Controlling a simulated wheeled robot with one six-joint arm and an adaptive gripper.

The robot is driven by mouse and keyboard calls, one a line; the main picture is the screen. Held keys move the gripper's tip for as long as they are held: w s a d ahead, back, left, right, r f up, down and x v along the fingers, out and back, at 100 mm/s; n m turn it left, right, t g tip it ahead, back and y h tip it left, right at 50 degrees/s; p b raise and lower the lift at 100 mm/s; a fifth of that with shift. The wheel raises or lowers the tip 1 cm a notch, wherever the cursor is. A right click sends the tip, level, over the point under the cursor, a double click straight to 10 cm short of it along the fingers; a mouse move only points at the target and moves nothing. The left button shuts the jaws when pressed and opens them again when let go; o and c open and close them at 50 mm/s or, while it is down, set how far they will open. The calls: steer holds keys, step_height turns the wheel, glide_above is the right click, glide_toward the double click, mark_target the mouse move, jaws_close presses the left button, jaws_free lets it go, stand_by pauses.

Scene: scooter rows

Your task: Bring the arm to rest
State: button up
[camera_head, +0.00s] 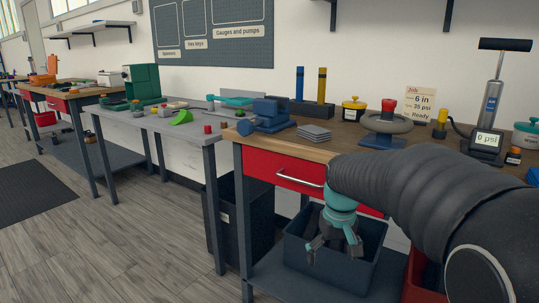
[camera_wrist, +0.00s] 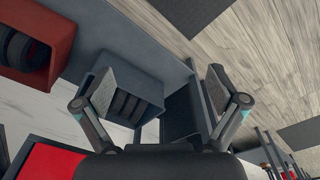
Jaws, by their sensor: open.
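My arm reaches in from the lower right of the head view and bends down in front of the workbench. My gripper (camera_head: 333,250) points downward in front of the red drawer, over the dark blue-grey bin on the lower shelf. In the wrist view my gripper (camera_wrist: 160,85) has its two fingers spread wide apart. Nothing is between the fingers. The blue-grey bin (camera_wrist: 100,68) shows beyond the fingers with dark round things in it. I cannot tell from the head view how far above the bin the fingertips are.
The workbench (camera_head: 345,134) holds a wheel on a blue stand (camera_head: 388,124), a pump (camera_head: 491,100), a blue vise (camera_head: 263,115) and grey plates (camera_head: 314,132). A red bin (camera_head: 425,280) is right of the blue-grey one. A dark bin (camera_head: 240,215) stands left. Floor at left is open.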

steer(key=s+r+m+t, duration=0.1)
steer(key=s+t, duration=0.3)
steer(key=s, duration=1.7)
steer(key=shift+r+m+t, duration=0.3)
steer(key=shift+r, duration=0.2)
